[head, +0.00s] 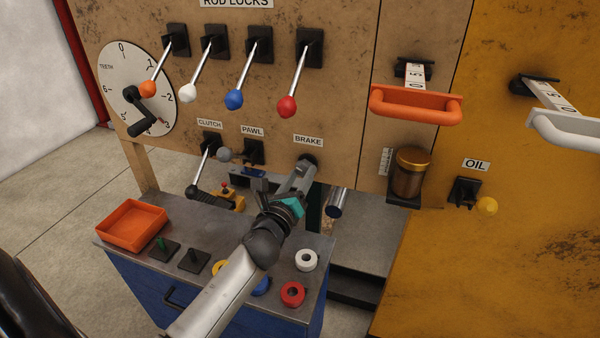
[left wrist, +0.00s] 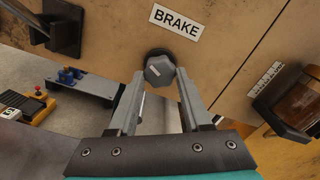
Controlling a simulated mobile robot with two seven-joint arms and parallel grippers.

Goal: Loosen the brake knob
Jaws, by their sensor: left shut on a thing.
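The brake knob (left wrist: 159,71) is a grey, lobed knob with a pale line on its face. It sits on a dark round base under the BRAKE label (left wrist: 175,21) in the left wrist view. My left gripper (left wrist: 160,76) is shut on the knob, one finger on each side. In the head view my left gripper (head: 301,172) reaches up to the panel under the BRAKE label (head: 308,140) and mostly hides the knob. My right gripper is not in view.
Several rod lock levers with coloured balls hang above. An amber oil jar (head: 409,172) is to the right. A bench (head: 215,238) below holds an orange tray (head: 131,224) and coloured rings.

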